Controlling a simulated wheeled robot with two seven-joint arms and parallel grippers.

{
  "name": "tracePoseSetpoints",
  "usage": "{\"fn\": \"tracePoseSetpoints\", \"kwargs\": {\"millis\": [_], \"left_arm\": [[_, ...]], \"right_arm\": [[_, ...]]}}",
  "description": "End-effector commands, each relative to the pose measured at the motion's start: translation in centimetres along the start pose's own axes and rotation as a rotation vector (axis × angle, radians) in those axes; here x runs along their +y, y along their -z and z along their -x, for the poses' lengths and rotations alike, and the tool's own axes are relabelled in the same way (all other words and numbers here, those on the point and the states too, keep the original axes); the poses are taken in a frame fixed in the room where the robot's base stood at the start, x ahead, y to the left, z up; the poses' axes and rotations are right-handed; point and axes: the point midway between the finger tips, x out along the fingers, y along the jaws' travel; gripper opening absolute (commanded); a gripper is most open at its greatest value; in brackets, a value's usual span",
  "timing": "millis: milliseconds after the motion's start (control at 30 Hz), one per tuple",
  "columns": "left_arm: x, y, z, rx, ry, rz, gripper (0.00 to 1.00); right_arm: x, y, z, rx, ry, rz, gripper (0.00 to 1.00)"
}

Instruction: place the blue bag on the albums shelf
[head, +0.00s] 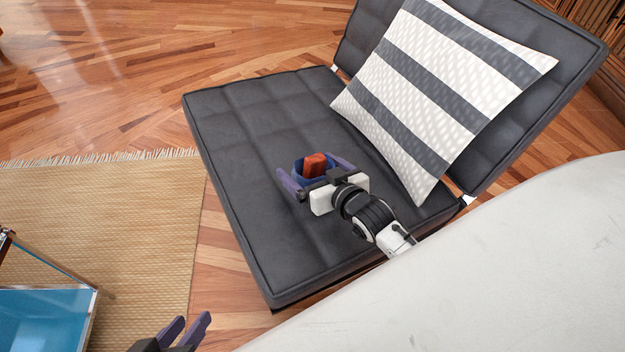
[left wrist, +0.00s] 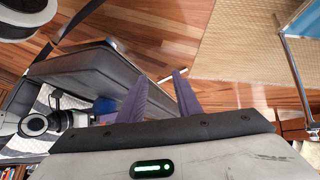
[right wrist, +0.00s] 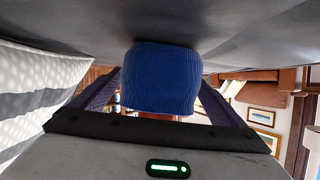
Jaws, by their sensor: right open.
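The blue bag (head: 297,171) sits on the dark grey chair seat, with a red-orange item showing in its top. My right gripper (head: 308,166) is open, with a finger on either side of the bag. In the right wrist view the ribbed blue bag (right wrist: 163,78) fills the space between the spread fingers; I cannot tell whether they touch it. My left gripper (head: 187,328) is at the bottom of the head view, its fingers apart and empty; they also show in the left wrist view (left wrist: 160,78). I cannot identify the albums shelf.
The padded chair (head: 250,130) carries a striped cushion (head: 435,85) close to the bag. A pale rounded surface (head: 500,270) fills the lower right. A blue-topped metal-framed table (head: 45,315) stands on a woven rug (head: 130,215) at left. Wood floor is clear at upper left.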

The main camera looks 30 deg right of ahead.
Motion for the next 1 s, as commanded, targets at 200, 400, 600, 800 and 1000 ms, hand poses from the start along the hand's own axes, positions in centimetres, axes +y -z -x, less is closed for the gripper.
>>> {"fn": "tracePoseSetpoints", "kwargs": {"millis": [200, 400, 600, 800, 1000], "left_arm": [[0.7, 0.7, -0.1, 0.040, -0.029, 0.010, 0.31], [0.8, 0.9, 0.1, 0.044, -0.032, 0.012, 0.31], [0.8, 0.9, 0.1, 0.044, -0.031, 0.011, 0.31], [0.7, 0.9, 0.1, 0.044, -0.030, 0.011, 0.31], [0.7, 1.1, 0.3, 0.043, -0.027, 0.009, 0.31]], "right_arm": [[0.1, -0.2, -2.5, 0.000, -0.001, 0.001, 0.94], [0.1, 0.0, -2.6, 0.000, -0.001, 0.000, 0.94], [0.1, 0.0, -2.5, 0.000, -0.001, 0.000, 0.67], [0.1, 0.1, -2.5, 0.002, -0.001, 0.000, 0.43], [0.0, 0.6, -2.3, 0.003, 0.000, 0.000, 0.43]]}}
